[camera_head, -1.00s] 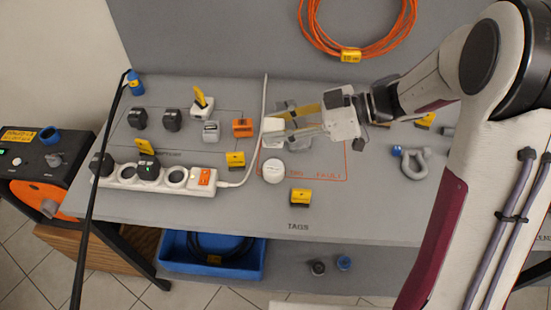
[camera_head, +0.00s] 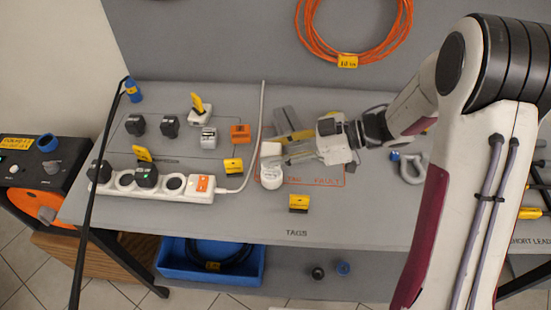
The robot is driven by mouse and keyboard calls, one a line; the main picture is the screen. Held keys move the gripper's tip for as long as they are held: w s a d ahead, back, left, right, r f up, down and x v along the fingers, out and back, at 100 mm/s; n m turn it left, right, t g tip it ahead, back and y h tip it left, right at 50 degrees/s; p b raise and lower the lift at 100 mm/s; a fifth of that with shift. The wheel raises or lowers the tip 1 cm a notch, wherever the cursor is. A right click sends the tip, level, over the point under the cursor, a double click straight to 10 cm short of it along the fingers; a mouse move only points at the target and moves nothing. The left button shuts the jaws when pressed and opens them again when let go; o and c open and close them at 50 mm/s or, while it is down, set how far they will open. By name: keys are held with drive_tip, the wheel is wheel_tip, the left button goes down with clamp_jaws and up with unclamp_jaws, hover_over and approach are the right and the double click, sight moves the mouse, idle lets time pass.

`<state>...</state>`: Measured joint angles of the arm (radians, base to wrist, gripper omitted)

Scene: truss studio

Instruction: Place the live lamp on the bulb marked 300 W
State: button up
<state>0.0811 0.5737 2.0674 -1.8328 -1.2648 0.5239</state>
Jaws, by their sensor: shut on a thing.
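My gripper (camera_head: 284,154) points left above the table and is shut on a small white block-like thing (camera_head: 271,149). The held thing appears directly behind or over a round white piece (camera_head: 271,181) at the left edge of the orange-outlined area. I cannot tell whether the two touch. No "300 W" marking is readable, so I cannot tell for sure which thing is the lamp or the bulb. The fingers hide part of the held thing.
A white power strip (camera_head: 122,185) with black plugs and a lit green light lies left. A white cable (camera_head: 259,125) runs beside the held thing. Yellow tags (camera_head: 299,203), an orange block (camera_head: 240,131) and a grey shackle (camera_head: 411,168) stand around.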

drive_tip(key=shift+f, duration=1.7)
drive_tip(key=shift+f, duration=0.1)
drive_tip(key=o, duration=1.1)
drive_tip(key=shift+v, duration=6.05)
